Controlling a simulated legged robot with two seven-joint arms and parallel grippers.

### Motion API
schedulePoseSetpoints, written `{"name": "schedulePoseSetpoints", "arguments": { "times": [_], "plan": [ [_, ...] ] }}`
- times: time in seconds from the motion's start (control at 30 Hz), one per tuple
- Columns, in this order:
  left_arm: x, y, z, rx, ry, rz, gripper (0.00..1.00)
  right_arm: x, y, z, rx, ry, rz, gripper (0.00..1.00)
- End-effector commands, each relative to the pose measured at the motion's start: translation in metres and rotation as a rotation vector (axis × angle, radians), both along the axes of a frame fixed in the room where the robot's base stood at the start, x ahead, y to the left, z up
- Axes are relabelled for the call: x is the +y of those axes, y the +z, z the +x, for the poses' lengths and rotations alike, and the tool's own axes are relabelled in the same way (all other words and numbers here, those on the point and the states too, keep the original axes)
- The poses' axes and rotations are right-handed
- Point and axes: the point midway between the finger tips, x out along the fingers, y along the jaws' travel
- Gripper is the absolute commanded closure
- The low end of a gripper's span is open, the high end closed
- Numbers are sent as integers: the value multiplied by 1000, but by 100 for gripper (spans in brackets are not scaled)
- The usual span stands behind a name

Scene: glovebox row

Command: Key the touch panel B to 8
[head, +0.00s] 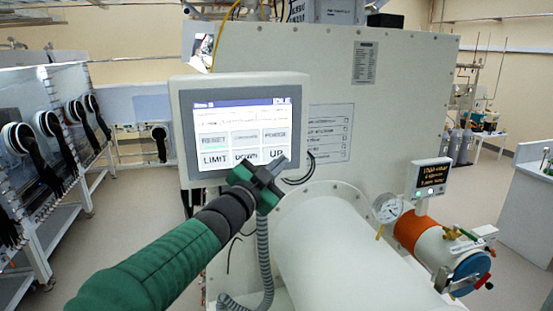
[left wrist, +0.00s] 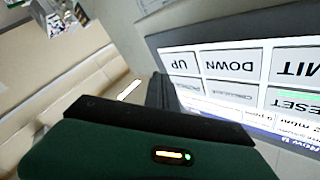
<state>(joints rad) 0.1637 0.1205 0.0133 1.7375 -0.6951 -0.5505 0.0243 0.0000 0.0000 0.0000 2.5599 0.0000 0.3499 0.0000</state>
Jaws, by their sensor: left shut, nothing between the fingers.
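The touch panel (head: 240,113) is a grey-framed screen in front of the big white enclosure. Its header reads IDLE, and its keys include RESET, PURGE, LIMIT, DOWN and UP. The small number line is too blurred to read, and I see no letter B on it. My left gripper (head: 268,172) is shut and empty at the panel's lower edge, covering part of the DOWN key; I cannot tell whether it touches. The left wrist view shows the panel (left wrist: 231,88) upside down, with UP and DOWN beyond the gripper body. My right gripper is not in view.
A white cylinder (head: 345,240) lies below and right of the panel, with a gauge (head: 387,208) and a small lit display (head: 430,177) nearby. A ribbed grey hose (head: 264,262) hangs below my gripper. Gloveboxes (head: 45,150) line the left; the floor between is open.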

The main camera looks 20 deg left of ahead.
Motion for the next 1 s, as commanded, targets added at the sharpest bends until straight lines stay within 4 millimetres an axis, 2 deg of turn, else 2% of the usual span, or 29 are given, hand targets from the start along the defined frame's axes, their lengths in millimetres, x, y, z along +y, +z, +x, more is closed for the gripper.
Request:
{"name": "schedulePoseSetpoints", "arguments": {
  "times": [0.03,0.33,1.0],
  "plan": [
    [-4,-3,-5,-3,-2,1,100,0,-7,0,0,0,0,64],
    [-19,-2,-27,-2,-1,0,100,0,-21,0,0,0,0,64],
    [-19,0,-28,-1,-1,0,100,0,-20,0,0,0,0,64]
  ]
}}
